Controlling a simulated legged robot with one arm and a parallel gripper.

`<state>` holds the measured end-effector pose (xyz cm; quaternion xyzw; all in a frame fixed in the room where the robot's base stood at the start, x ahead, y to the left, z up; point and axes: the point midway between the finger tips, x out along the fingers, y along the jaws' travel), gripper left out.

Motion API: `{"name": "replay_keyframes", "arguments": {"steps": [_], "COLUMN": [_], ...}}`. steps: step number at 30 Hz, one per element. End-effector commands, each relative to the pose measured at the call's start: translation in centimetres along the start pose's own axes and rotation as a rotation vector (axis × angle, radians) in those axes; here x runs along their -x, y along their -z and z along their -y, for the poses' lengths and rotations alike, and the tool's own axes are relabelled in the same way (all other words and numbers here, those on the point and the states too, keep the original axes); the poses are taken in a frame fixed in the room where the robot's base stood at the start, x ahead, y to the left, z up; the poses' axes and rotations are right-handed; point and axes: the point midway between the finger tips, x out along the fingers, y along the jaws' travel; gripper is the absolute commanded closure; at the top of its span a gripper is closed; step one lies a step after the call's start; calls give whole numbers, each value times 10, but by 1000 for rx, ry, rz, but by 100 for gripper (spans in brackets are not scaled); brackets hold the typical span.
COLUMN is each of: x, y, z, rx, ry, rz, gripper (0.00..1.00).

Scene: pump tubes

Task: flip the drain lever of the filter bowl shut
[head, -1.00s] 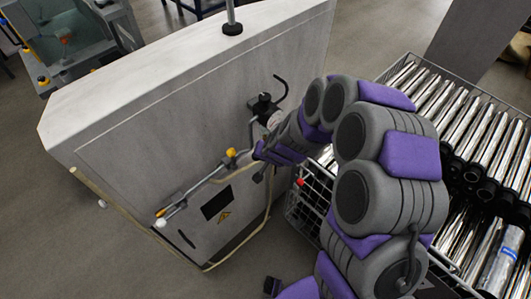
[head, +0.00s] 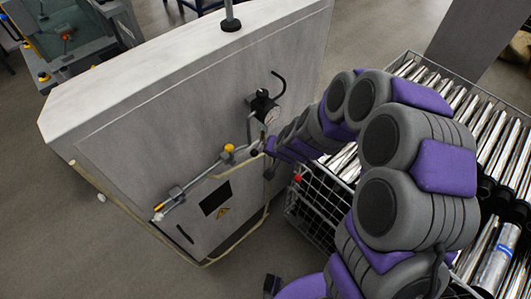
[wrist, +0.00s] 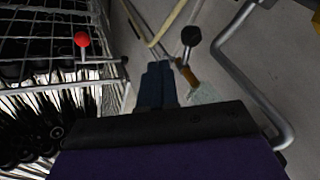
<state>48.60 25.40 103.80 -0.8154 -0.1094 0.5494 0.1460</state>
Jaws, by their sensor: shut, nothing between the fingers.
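A grey panel (head: 130,140) carries a black filter head (head: 262,104) with a round gauge (head: 271,116). In the wrist view, a lever with a black ball knob (wrist: 191,36) rises from a brass fitting (wrist: 187,74), which I take to be the bowl's drain lever. A pale, see-through patch (wrist: 204,92) beside the fitting may be the filter bowl. My gripper (wrist: 157,70) is shut and empty, its dark fingers just left of the brass fitting. I cannot tell whether they touch it. In the head view my arm hides most of the bowl area.
A bent grey pipe (wrist: 252,75) runs close on the right in the wrist view. A wire crate (head: 308,215) of metal tubes stands right of the panel, with a red ball (wrist: 82,40) on it. A yellowish hose (wrist: 151,35) is ahead.

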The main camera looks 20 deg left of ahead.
Motion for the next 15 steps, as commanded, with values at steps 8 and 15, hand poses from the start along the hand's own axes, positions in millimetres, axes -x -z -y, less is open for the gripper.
{"name": "replay_keyframes", "arguments": {"steps": [8, 15], "x": [42, 70], "y": [2, 1], "z": [8, 6], "rx": [4, 3], "ry": [-8, -8], "rz": [-8, -3], "gripper": [100, 100]}}
